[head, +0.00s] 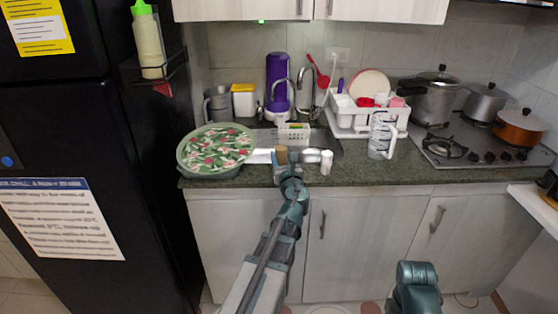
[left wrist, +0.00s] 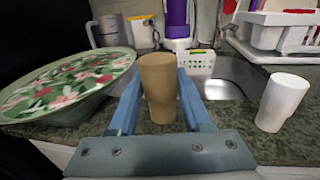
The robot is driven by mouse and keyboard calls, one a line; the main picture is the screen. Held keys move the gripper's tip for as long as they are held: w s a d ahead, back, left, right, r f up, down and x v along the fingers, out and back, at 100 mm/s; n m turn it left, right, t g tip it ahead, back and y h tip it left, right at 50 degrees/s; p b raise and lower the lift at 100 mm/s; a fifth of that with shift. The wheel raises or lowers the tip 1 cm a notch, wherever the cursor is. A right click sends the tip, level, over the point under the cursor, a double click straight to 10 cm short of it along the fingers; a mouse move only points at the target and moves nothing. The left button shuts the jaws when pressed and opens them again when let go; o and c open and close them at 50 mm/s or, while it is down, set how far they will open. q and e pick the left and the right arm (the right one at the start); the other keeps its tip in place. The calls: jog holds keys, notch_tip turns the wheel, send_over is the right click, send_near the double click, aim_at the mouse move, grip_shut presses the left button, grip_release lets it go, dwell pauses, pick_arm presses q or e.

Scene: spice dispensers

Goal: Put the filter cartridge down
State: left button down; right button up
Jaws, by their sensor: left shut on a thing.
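The filter cartridge, a tan tapered cylinder (left wrist: 159,85), stands upright between the blue fingers of my left gripper (left wrist: 158,95), which is shut on it. In the head view the cartridge (head: 281,154) shows just above the left gripper (head: 285,163), at the counter's front edge before the sink. I cannot tell whether its base touches the counter. A similar white tapered cylinder (left wrist: 283,102) stands upright on the counter to the right; it also shows in the head view (head: 326,162). The right gripper is not in view; only part of my right arm shows.
A floral-covered bowl (head: 215,147) stands left on the counter (head: 250,180). The sink (head: 345,147) with a small white basket (head: 293,132) lies behind. A clear pitcher (head: 381,135), dish rack (head: 345,118) and stove (head: 470,140) are to the right. Counter between white cylinder and pitcher is free.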

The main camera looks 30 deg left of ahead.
aim_at(281, 161)
pick_arm(q)
jog(key=x, duration=0.3)
jog(key=shift+w+d+f, duration=0.1)
jog(key=shift+w+f, duration=0.05)
jog(key=shift+w, duration=0.05)
jog(key=shift+s+f+b, duration=0.15)
jog(key=shift+f+b, duration=0.1)
jog(key=shift+b, duration=0.15)
jog(key=shift+f+b, duration=1.4)
jog(key=shift+f, duration=0.05)
jog(key=shift+f, duration=0.2)
jog(key=shift+c, duration=1.8)
grip_release()
jog(key=shift+r, duration=0.15)
